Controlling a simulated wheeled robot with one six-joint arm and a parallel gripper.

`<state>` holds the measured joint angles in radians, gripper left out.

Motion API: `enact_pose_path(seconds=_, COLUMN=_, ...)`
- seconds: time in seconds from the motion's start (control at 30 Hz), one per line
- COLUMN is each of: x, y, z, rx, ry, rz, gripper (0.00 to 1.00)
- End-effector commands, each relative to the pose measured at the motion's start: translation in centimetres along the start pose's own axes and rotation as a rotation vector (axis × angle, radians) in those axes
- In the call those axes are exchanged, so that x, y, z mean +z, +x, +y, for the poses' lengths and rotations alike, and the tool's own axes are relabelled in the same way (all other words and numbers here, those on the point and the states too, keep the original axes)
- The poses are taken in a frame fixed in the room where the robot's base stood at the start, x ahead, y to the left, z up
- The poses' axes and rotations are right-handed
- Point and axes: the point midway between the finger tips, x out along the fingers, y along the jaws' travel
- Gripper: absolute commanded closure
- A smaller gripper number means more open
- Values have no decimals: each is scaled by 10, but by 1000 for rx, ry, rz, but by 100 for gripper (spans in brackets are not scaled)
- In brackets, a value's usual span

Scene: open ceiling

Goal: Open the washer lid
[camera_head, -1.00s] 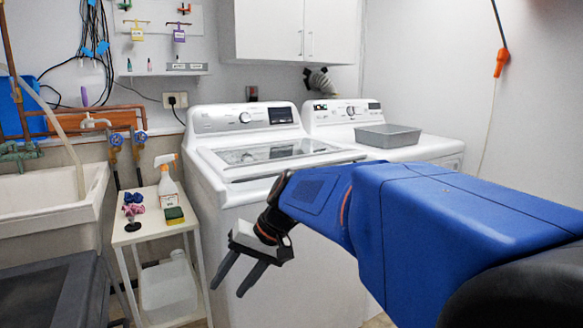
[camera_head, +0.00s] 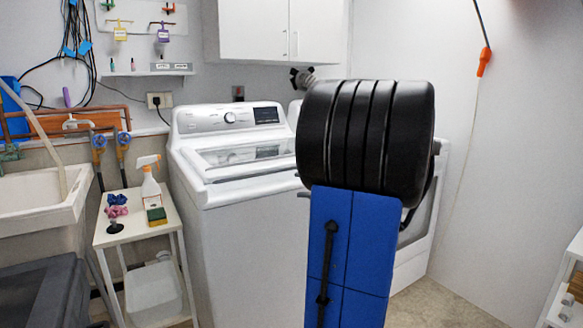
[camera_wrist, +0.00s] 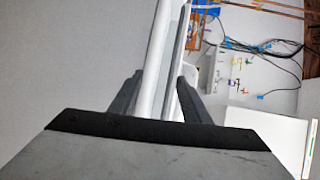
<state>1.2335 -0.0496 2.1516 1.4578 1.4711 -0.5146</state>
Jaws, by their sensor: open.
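The white washer (camera_head: 230,190) stands left of centre in the head view. My gripper (camera_wrist: 158,80) is open in the wrist view, with dark fingers on either side of a white, long edge (camera_wrist: 155,50). This looks like part of the washer or its lid, but I cannot tell whether the fingers touch it. In the head view my arm hides most or all of the gripper.
A narrow white shelf stand (camera_head: 133,225) with a spray bottle (camera_head: 151,190) and a sponge is left of the washer. A sink (camera_head: 35,215) is further left. A second white machine (camera_head: 425,215) is mostly behind my arm. White cabinets (camera_head: 270,30) hang above.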

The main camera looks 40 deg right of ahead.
Motion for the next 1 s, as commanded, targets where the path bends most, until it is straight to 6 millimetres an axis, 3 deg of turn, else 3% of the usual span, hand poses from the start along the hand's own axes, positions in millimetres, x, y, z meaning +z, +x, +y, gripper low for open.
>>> enact_pose_path(seconds=0.03, x=-20, y=-15, z=-2, rx=-34, ry=6, rz=39, gripper=57)
enact_pose_path(seconds=0.13, x=-46, y=-38, z=-6, rx=-92, ry=6, rz=95, gripper=57)
enact_pose_path(seconds=0.37, x=-70, y=-61, z=-12, rx=-148, ry=2, rz=150, gripper=57)
enact_pose_path(seconds=0.57, x=-72, y=-45, z=-14, rx=-150, ry=2, rz=150, gripper=57)
enact_pose_path(seconds=1.0, x=-81, y=21, z=-24, rx=-149, ry=2, rz=147, gripper=57)
